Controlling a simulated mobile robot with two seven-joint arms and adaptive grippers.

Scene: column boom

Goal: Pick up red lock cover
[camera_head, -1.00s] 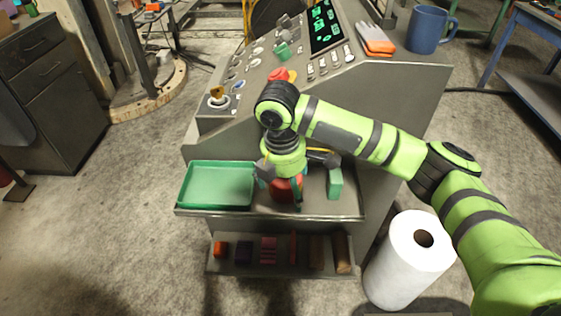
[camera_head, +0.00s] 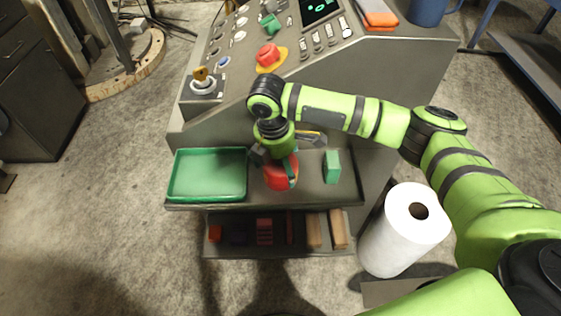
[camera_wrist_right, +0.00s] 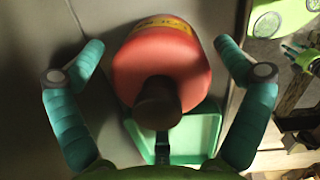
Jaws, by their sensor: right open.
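The red lock cover (camera_head: 281,175) is on the console's shelf, right of the green tray. It is a rounded red piece, partly hidden by my right gripper (camera_head: 276,165) in the head view. In the right wrist view the red lock cover (camera_wrist_right: 160,55) shows a yellow label band and a dark round knob facing the camera. The open fingers of my right gripper (camera_wrist_right: 158,72) stand on both sides of it, with visible gaps. My left gripper is not in view.
The green tray (camera_head: 207,199) is left of the cover, and a green block (camera_head: 332,166) is to its right. A lower shelf (camera_head: 275,253) holds several small items. A white paper roll (camera_head: 390,245) stands right of the console. A red button (camera_head: 268,55) is above on the panel.

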